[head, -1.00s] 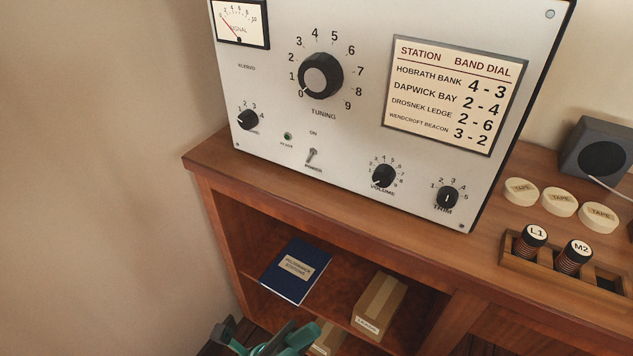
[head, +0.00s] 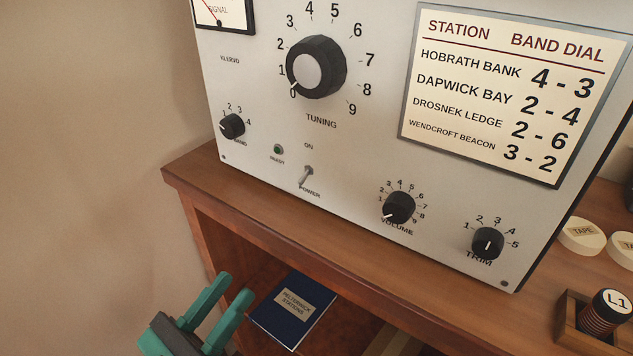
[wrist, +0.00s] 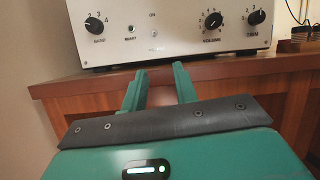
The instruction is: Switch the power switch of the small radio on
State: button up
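The radio (head: 260,100) is a pale panelled set on top of a wooden cabinet. Its power switch (head: 306,176) is a small metal toggle between the words ON above and POWER below; the lever slants downward, away from ON. The radio's lower panel also shows in the wrist view (wrist: 175,42), where the toggle is too small to read. My gripper (head: 235,287) is teal, open and empty. It is in front of the cabinet, below and left of the switch, apart from the radio. In the wrist view, my gripper's fingers (wrist: 159,72) point toward the cabinet edge below the panel.
A small green lamp (head: 278,149) is left of the switch. The band knob (head: 232,126), tuning knob (head: 318,66) and volume knob (head: 399,207) surround it. The cabinet top's front edge (head: 270,215) juts out below. A blue booklet (head: 291,311) lies on the shelf.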

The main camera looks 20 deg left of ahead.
aim_at(304, 177)
jog(key=shift+m+y, duration=0.4)
jog(key=x, duration=1.1)
jog(key=r+x, duration=0.1)
jog(key=x, duration=0.5)
jog(key=shift+a, duration=0.4)
jog(key=shift+c, duration=0.2)
grip_shut()
